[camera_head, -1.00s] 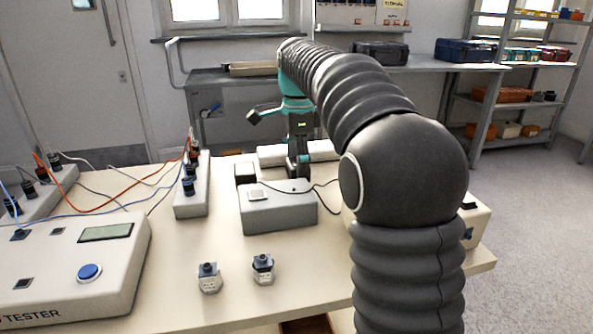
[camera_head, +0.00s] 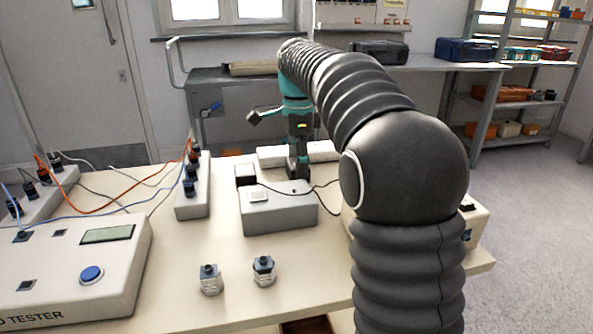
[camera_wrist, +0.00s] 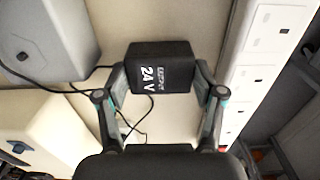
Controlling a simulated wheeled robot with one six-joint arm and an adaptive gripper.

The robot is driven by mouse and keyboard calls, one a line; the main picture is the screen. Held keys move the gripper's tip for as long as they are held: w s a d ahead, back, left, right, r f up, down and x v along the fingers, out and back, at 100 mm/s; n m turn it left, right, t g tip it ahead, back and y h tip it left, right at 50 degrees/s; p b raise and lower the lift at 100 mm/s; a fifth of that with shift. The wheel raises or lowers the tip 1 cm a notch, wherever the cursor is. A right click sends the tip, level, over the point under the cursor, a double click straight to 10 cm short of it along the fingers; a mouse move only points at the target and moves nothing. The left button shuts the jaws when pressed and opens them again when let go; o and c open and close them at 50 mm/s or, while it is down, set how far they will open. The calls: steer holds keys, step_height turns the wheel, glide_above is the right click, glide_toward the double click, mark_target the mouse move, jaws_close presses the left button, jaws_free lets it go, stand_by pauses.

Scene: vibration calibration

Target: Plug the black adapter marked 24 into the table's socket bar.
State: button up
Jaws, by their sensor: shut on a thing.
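The black adapter (camera_wrist: 160,58) with white "24 V" lettering is between the two fingers of my gripper (camera_wrist: 160,76) in the wrist view. The fingers are shut on its sides. The white socket bar (camera_wrist: 262,62) runs along the right of the wrist view, apart from the adapter, with several sockets on its face. In the head view, my gripper (camera_head: 298,168) is low near the table's back edge, in front of the socket bar (camera_head: 322,151). The held adapter is hard to make out there.
A grey box (camera_head: 278,212) with a dark cable stands just in front of my gripper. A black block (camera_head: 245,174) is left of it. A beige box (camera_head: 468,232) stands right. Two small plugs (camera_head: 210,280) (camera_head: 264,271) and a tester (camera_head: 75,270) are nearer the front.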

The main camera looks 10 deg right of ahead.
steer(key=shift+r+p, duration=1.2)
steer(key=shift+r, duration=1.25)
